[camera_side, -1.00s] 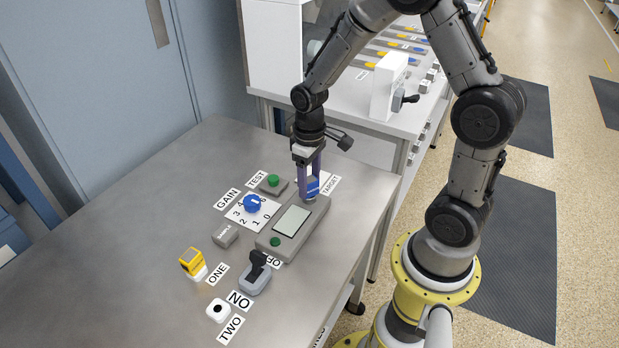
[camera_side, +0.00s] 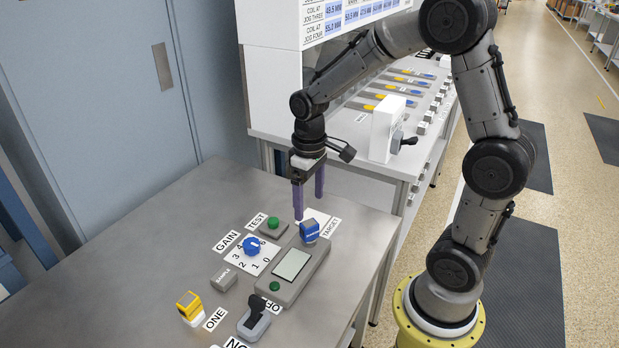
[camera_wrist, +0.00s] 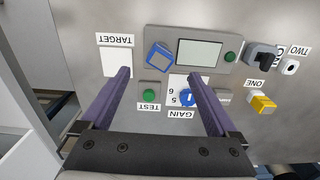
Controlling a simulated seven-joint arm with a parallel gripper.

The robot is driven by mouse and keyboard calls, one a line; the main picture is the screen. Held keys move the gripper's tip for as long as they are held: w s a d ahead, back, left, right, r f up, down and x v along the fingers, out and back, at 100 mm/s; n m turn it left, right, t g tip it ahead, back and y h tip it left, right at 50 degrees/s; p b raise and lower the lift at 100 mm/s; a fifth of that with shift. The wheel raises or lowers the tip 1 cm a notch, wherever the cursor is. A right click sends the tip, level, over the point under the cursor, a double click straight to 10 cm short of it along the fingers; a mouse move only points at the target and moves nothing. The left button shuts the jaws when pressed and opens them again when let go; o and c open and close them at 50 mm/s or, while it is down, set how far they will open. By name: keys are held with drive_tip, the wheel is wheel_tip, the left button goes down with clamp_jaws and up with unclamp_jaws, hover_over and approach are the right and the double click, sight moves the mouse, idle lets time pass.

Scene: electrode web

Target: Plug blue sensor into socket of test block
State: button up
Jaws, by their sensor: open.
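The blue sensor (camera_side: 310,231) stands at the far end of the grey test block (camera_side: 280,289), where the socket is hidden beneath it. In the wrist view the blue sensor (camera_wrist: 158,56) looks slightly turned relative to the test block (camera_wrist: 223,37). I cannot tell how deeply it is seated. My gripper (camera_side: 309,207) is open and empty, above and apart from the sensor. Its two purple fingers are spread wide in the wrist view (camera_wrist: 152,74).
A white TARGET pad (camera_side: 316,217) lies behind the block. The green TEST button (camera_side: 273,224), blue GAIN knob (camera_side: 252,245), grey SAMPLE piece (camera_side: 223,277), yellow sensor (camera_side: 189,306) and black-handled switch (camera_side: 254,316) stand nearby. The table's left side is clear.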

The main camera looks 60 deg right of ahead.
sight(309, 224)
wheel_tip(309, 224, up, 6)
idle(0.8)
drive_tip(key=s+a+r+n+t, duration=0.1)
drive_tip(key=s+a+r+t, duration=0.25)
drive_tip(key=s+r, duration=0.35)
drive_tip(key=s+a+t, duration=0.2)
drive_tip(key=s+a, duration=0.1)
drive_tip(key=s, duration=0.5)
drive_tip(key=shift+s+f+m, duration=0.3)
drive_tip(key=shift+f+m, duration=0.1)
drive_tip(key=shift+f, duration=0.05)
idle(0.5)
